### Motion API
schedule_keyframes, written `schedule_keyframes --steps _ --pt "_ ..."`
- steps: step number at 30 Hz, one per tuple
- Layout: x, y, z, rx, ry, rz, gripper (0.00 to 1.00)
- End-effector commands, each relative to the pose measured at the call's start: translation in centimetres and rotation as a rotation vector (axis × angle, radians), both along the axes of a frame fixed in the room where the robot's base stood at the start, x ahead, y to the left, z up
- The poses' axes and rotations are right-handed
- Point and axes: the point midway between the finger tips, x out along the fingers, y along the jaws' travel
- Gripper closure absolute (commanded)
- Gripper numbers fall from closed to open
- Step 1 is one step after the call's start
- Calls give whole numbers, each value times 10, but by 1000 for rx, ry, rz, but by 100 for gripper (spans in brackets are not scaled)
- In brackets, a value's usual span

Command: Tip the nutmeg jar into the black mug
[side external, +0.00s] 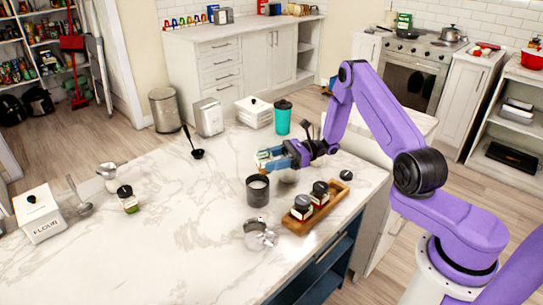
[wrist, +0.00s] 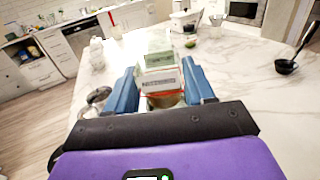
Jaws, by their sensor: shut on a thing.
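My gripper (side external: 270,158) is shut on a small glass jar (side external: 264,156) with a white and red label, and holds it up off the counter. In the wrist view, the jar (wrist: 160,76) sits between my blue fingertips (wrist: 162,88); its label is too small to read surely as nutmeg. The jar looks tipped over, but I cannot tell whether anything falls from it. The black mug (side external: 257,192) stands upright on the marble counter, just below the jar and slightly to its left. A pale surface shows inside the mug. I cannot make out the mug surely in the wrist view.
A wooden tray (side external: 300,226) with dark-lidded jars stands right of the mug. A metal pitcher (side external: 259,236) is in front of it. A teal cup (side external: 282,117) and a black ladle (side external: 197,154) are behind.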

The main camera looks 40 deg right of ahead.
Motion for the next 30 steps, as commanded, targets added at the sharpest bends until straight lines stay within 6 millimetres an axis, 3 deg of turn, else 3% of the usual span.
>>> schedule_keyframes --steps 5,15,25,30 --pt "0 0 -11 1 -1 0 82" --pt "-4 -9 1 -276 111 1 82" --pt "-4 -10 -1 -291 124 0 82" --pt "-5 -12 3 -379 158 0 82"
